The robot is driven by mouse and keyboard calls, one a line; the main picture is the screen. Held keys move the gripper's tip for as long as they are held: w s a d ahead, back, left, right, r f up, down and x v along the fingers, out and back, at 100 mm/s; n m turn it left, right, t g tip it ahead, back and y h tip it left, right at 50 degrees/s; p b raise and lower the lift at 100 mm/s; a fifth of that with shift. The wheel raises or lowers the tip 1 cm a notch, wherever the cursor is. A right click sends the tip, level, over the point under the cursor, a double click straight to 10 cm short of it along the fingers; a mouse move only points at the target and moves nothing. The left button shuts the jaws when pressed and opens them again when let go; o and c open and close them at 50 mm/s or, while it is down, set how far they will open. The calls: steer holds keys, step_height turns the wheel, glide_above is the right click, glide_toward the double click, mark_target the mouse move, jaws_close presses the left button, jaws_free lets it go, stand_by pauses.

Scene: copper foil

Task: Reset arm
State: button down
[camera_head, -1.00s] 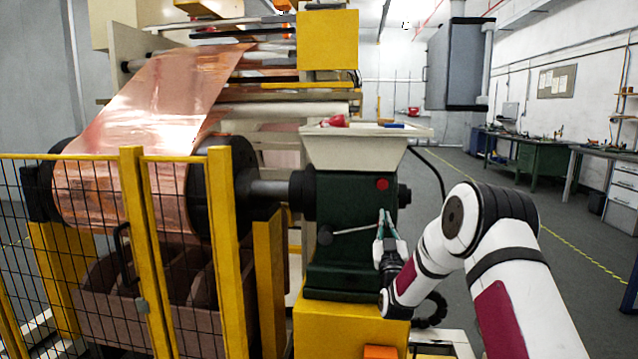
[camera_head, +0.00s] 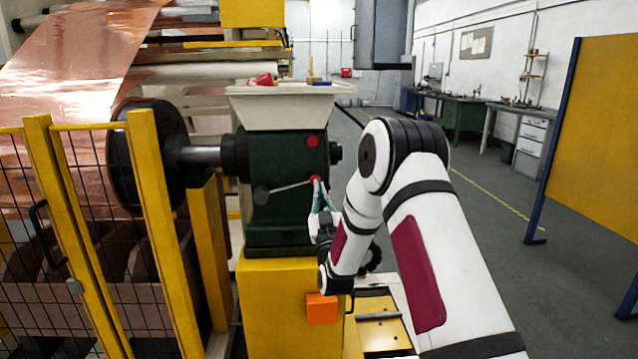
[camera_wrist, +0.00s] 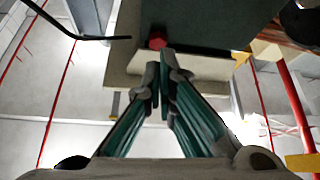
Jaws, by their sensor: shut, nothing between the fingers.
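My gripper (camera_head: 317,183) is shut and empty, with green fingers, in front of the dark green machine housing (camera_head: 280,222). In the wrist view its fingertips (camera_wrist: 164,62) come close together just below a red knob (camera_wrist: 157,41) on the dark housing. In the head view an upper red button (camera_head: 313,141) is clear of the gripper, and a lower red button (camera_head: 315,179) shows right at the fingertips. I cannot tell whether the fingertips touch it. My white arm is bent and reaches in from the lower right.
A lever (camera_head: 290,187) sticks out of the housing. A pale tray (camera_head: 285,108) tops it. Yellow fence posts (camera_head: 155,170) and copper foil (camera_head: 75,62) stand left. An orange box (camera_head: 322,309) sits below the gripper. A yellow panel (camera_head: 605,130) stands right. The aisle floor (camera_head: 490,195) is clear.

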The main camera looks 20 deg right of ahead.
steer(key=shift+s, duration=0.1)
steer(key=shift+a, duration=0.1)
stand_by(0.4)
steer(key=a+r+n+g+y, duration=0.2)
steer(key=a+r+g+y, duration=0.1)
steer(key=a+r+g, duration=0.15)
steer(key=s+a+r+g+y, duration=0.1)
steer(key=s+a+r+g, duration=0.15)
steer(key=s+g, duration=0.45)
steer(key=s+a+f+g, duration=0.2)
steer(key=s+g, duration=0.2)
steer(key=s, duration=1.2)
steer(key=s+a+f+m+g+y, duration=0.1)
steer(key=s+f+g, duration=0.15)
steer(key=s, duration=1.25)
steer(key=s+a+f+g, duration=0.2)
steer(key=s+g, duration=0.2)
steer(key=s, duration=1.2)
step_height(320, 180, up, 16)
steer(key=t+p, duration=0.2)
steer(key=p, duration=1.2)
steer(key=shift+d+t, duration=0.25)
steer(key=shift+t, duration=0.15)
